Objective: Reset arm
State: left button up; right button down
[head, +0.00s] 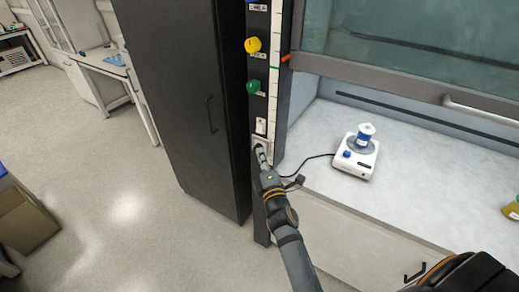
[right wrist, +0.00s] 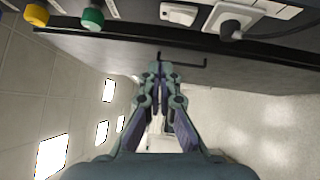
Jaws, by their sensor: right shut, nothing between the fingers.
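My right gripper (head: 261,152) reaches up from the bottom right in the head view to the narrow panel beside the fume hood. Its fingertips are in front of a wall socket there and partly hide it. In the right wrist view my right gripper (right wrist: 158,68) is shut with nothing between its fingers. There, a plug (right wrist: 235,27) sits at a socket, to the right of and apart from the fingertips. A white switch (right wrist: 179,13) is left of the plug. My left gripper is not in view.
A white hotplate (head: 350,165) with a blue-and-white container (head: 365,134) stands on the hood bench, its black cable running left. Yellow (head: 252,45) and green (head: 254,86) knobs are on the panel above my gripper. A tall dark cabinet (head: 185,100) stands left. Open floor lies beyond.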

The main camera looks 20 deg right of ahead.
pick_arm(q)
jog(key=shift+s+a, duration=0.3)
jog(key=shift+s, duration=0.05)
pick_arm(e)
jog(key=shift+w+d+f, duration=0.15)
jog(key=shift+w, duration=0.05)
jog(key=s+f+m+g+y+b, duration=0.1)
jog(key=s+f+m+g, duration=0.25)
jog(key=f, duration=1.25)
jog(key=s+f+m+g+y, duration=0.1)
jog(key=s+f+m+g, duration=0.3)
jog(key=f, duration=1.2)
jog(key=s+d+f+m+g, duration=0.2)
jog(key=s+f+m+g, duration=0.25)
jog(key=s+f, duration=1.2)
pick_arm(q)
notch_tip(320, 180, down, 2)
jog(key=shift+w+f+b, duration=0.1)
jog(key=shift+b, duration=0.5)
pick_arm(e)
jog(key=s+d+f+m+g, duration=0.2)
jog(key=s+f, duration=0.3)
jog(key=s, duration=0.6)
jog(key=s+d+f+m+g, duration=0.3)
jog(key=s+f, duration=0.2)
jog(key=s, duration=0.6)
jog(key=shift+s+d+f+g, duration=0.2)
jog(key=shift+s+d+g, duration=0.1)
jog(key=shift+s, duration=0.05)
